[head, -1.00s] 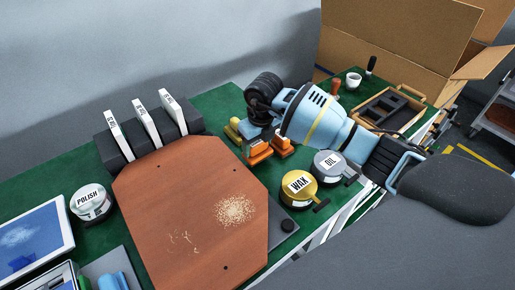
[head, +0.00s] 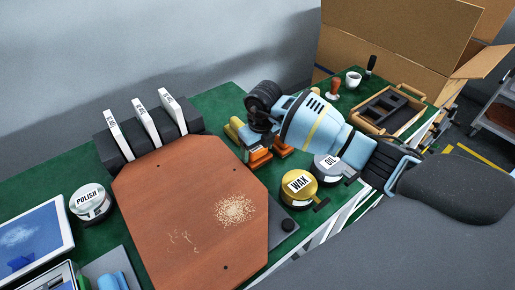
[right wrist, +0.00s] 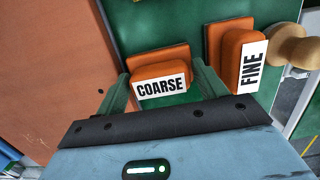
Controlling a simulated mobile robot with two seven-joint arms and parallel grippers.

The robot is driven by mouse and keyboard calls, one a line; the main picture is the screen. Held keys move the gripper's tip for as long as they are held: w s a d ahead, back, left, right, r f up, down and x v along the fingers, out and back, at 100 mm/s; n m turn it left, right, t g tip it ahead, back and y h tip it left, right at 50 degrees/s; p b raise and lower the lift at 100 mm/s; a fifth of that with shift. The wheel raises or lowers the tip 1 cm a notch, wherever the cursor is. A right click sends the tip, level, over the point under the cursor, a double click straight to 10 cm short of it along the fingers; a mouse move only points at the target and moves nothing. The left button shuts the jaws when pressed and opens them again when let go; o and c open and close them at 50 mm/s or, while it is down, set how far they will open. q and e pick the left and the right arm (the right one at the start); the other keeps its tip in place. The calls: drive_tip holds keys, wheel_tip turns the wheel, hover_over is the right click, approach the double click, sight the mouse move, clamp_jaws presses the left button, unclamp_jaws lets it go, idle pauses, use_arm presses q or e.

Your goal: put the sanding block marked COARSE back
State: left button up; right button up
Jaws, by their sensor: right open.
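The orange sanding block marked COARSE (right wrist: 160,84) shows in the right wrist view, its white label facing the camera. An orange piece lies directly behind it. My right gripper (right wrist: 162,90) is open, with one green finger on each side of the block. I cannot tell whether the fingers touch it. The FINE block (right wrist: 242,60) is just right of it, against a similar orange piece. In the head view, my right gripper (head: 258,135) is low by the orange pieces, where no labels can be read. My left gripper is not in view.
A brown board (head: 190,215) with a pile of dust lies beside the blocks. The WAX tin (head: 298,188) and OIL tin (head: 328,166) stand close to my right arm. A black rack (head: 150,140) with white-labelled items is behind the board. A tan knob (right wrist: 292,48) is beside FINE.

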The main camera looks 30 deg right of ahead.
sight(260, 159)
wheel_tip(260, 159, up, 12)
drive_tip(key=s, duration=0.1)
drive_tip(key=shift+s+p, duration=0.25)
drive_tip(key=shift+p, duration=0.1)
idle(0.8)
